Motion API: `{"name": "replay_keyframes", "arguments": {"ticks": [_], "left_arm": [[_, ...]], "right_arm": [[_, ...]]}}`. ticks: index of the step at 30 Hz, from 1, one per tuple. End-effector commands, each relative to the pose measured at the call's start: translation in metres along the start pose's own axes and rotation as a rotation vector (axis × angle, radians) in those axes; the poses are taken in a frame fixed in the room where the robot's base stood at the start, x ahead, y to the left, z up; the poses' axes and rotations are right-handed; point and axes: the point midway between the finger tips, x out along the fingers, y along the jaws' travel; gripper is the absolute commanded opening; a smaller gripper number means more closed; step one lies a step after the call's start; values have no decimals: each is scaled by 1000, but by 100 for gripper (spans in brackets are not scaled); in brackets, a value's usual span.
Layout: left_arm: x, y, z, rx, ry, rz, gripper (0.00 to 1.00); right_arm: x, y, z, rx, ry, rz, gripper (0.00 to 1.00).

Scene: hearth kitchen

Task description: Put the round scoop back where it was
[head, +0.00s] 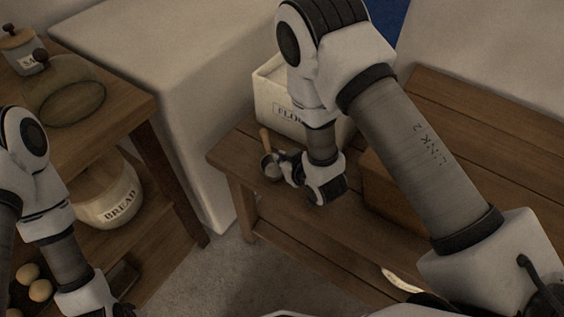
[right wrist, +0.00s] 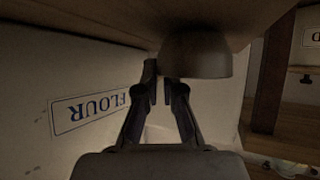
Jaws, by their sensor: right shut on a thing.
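The round scoop (head: 271,170) has a dark metal cup and an upright wooden handle. It is at the left end of the wooden bench, in front of the flour bin (head: 272,97). My right gripper (head: 284,167) is shut on the scoop. In the right wrist view, which shows things upside down, the cup (right wrist: 196,55) is at the fingertips, close to the bench top. I cannot tell whether it touches the wood. Of my left gripper (head: 122,309), only a dark part shows at the lower left edge; its fingers are not clear.
The bench (head: 310,238) also carries a wooden box (head: 385,192) and a pale curved thing (head: 402,280). A shelf unit on the left holds a bread crock (head: 108,205), a glass dome (head: 65,92) and a lidded jar (head: 22,52). Floor shows between them.

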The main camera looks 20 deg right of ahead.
Motion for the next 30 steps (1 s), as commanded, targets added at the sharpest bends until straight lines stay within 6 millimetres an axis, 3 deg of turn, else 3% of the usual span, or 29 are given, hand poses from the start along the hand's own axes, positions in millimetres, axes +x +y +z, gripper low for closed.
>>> {"name": "replay_keyframes", "arguments": {"ticks": [6, 7, 9, 20, 23, 30], "left_arm": [[1, 0, 0, 0, 0, 0, 42], [1, 0, 0, 0, 0, 0, 42], [1, 0, 0, 0, 0, 0, 42], [0, 0, 0, 0, 0, 0, 42], [-2, 0, 0, 0, 0, 0, 42], [-6, 0, 0, 0, 0, 0, 42]], "right_arm": [[3, 0, 5, 0, 2, 1, 0], [3, 0, 5, 0, 1, 1, 17], [3, 0, 5, 0, 1, 1, 33], [-2, 0, 5, 0, 0, 1, 33], [-17, 0, 4, 0, 0, 2, 33], [-81, 0, 5, 1, -2, 2, 33]]}}
